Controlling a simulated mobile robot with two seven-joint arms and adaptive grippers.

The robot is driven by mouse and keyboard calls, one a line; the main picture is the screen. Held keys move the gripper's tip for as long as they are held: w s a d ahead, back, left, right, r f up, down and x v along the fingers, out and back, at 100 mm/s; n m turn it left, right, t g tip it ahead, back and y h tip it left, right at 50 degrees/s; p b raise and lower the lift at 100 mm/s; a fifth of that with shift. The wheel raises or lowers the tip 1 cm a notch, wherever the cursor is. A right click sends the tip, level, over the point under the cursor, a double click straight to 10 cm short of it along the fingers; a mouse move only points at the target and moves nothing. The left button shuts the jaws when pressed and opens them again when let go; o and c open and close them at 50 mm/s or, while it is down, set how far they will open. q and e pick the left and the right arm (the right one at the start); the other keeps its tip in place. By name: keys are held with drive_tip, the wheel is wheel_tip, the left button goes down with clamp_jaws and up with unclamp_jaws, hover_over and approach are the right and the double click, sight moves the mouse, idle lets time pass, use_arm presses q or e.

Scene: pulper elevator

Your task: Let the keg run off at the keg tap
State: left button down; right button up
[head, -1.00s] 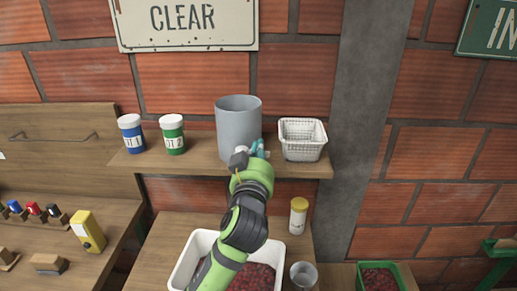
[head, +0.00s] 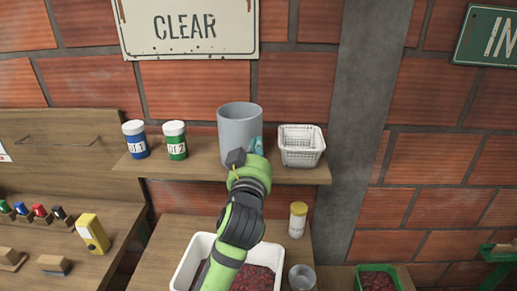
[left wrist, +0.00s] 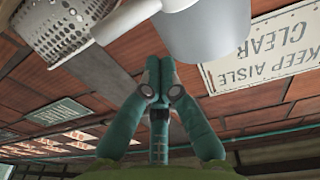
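The grey cylinder (head: 239,122), which looks like the keg, stands upright on the wooden wall shelf (head: 200,166). My left gripper (head: 256,146) is raised at the cylinder's lower right side. In the left wrist view its teal fingers (left wrist: 160,68) are together at the tips, with nothing visible between them. The grey cylinder (left wrist: 205,30) shows just above the fingertips there; whether they touch it I cannot tell. My right gripper is not in view.
A white wire basket (head: 301,146) stands right of the cylinder, blue (head: 135,140) and green (head: 175,141) jars left. Below are a white tub (head: 187,262) of dark red contents, a yellow-lidded jar (head: 298,220) and a clear cup (head: 302,278).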

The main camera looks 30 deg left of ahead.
use_arm(q)
drive_tip(key=a+p+v, duration=0.1)
drive_tip(key=p+v, duration=0.1)
drive_tip(key=v, duration=0.6)
drive_tip(key=shift+s+a, duration=0.2)
drive_tip(key=shift+s, duration=0.15)
drive_tip(key=shift+f, duration=0.1)
